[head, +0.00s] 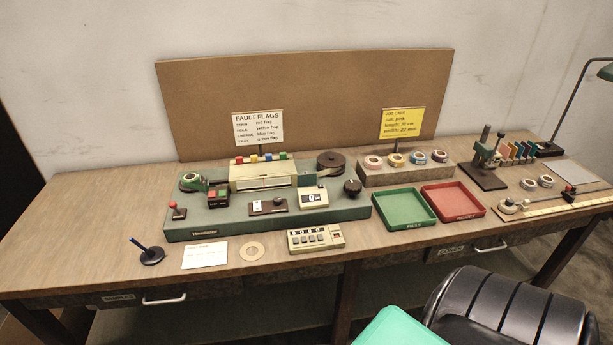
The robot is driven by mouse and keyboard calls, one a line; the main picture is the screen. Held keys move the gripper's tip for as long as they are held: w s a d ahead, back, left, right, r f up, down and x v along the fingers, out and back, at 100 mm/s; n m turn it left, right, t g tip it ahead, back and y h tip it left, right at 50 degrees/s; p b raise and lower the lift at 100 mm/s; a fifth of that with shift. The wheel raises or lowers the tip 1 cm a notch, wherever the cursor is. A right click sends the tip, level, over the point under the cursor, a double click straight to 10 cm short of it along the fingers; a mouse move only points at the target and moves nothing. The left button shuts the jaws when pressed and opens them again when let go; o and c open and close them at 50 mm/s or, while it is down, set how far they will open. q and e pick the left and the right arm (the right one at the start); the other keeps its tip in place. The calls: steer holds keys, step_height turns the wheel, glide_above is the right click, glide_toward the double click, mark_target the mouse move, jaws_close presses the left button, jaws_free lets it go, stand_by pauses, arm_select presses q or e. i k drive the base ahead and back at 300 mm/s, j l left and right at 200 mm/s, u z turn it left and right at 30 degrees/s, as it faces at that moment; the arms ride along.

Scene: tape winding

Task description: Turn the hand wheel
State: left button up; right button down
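A green winding machine (235,223) stands on the wooden bench, left of centre. A small dark round wheel (352,187) sits at the right end of its top and looks like the hand wheel. Its handle is too small to make out clearly. A larger dark brown reel (330,160) lies just behind and to the left of it. A small counter (313,198) reading about 0 is to the left of the wheel. Neither of my grippers is in view, and nothing touches the wheel.
A green tray (404,225) and a red tray (453,216) lie right of the machine. A keyed box (316,238), a cardboard ring (252,251) and a pen stand (152,256) lie along the front. Tape rolls sit on a block (405,177) behind. A black padded seat (510,308) stands in front.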

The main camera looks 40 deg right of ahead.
mark_target(352, 186)
steer(key=z, duration=1.1)
